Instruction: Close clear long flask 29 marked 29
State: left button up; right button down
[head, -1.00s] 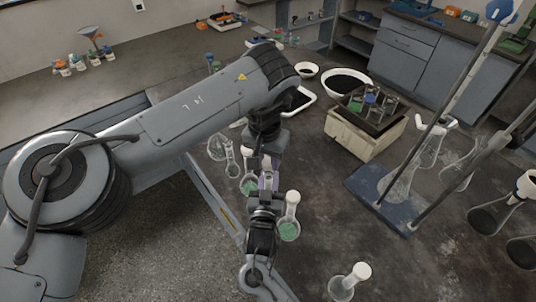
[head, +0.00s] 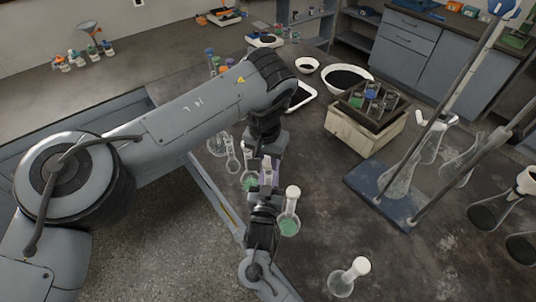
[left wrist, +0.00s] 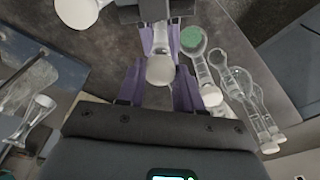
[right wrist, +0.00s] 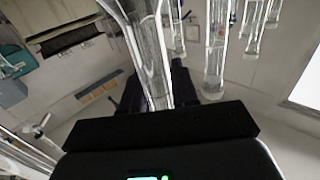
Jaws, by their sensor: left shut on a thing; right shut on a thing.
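My left gripper (head: 269,172), with purple fingers, points down near the middle of the table. In the left wrist view its fingers (left wrist: 160,62) are shut on a round white stopper (left wrist: 160,71). My right gripper (head: 265,194) is just in front of and below it. In the right wrist view its dark fingers (right wrist: 156,92) are shut on the neck of a clear long flask (right wrist: 147,45). The arms hide most of this flask in the head view. No number 29 is readable. Whether the stopper touches the flask's mouth is hidden.
Close right stands a stoppered flask with green contents (head: 289,223). Another green-filled flask (head: 250,183) and empty clear flasks (head: 217,143) stand left. A stoppered flask (head: 341,286) is in front.

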pick_arm(q)
jog(key=shift+f, duration=0.6)
dwell(0.7)
jog(key=m, duration=0.6)
jog(key=shift+h, duration=0.3)
jog(key=m, duration=0.4)
jog(key=shift+w+g, duration=0.1)
jog(key=shift+g, duration=0.3)
jog(key=m, duration=0.3)
jog(key=shift+f+m, duration=0.1)
jog(key=shift+m, duration=0.3)
jog(key=m, duration=0.3)
jog(key=shift+w+m+g, duration=0.1)
jog(key=shift+m+g, duration=0.2)
jog(key=shift+g, duration=0.1)
jog(key=m, duration=0.4)
jog(key=shift+w, duration=0.1)
jog(key=m, duration=0.5)
jog(key=shift+g, duration=0.4)
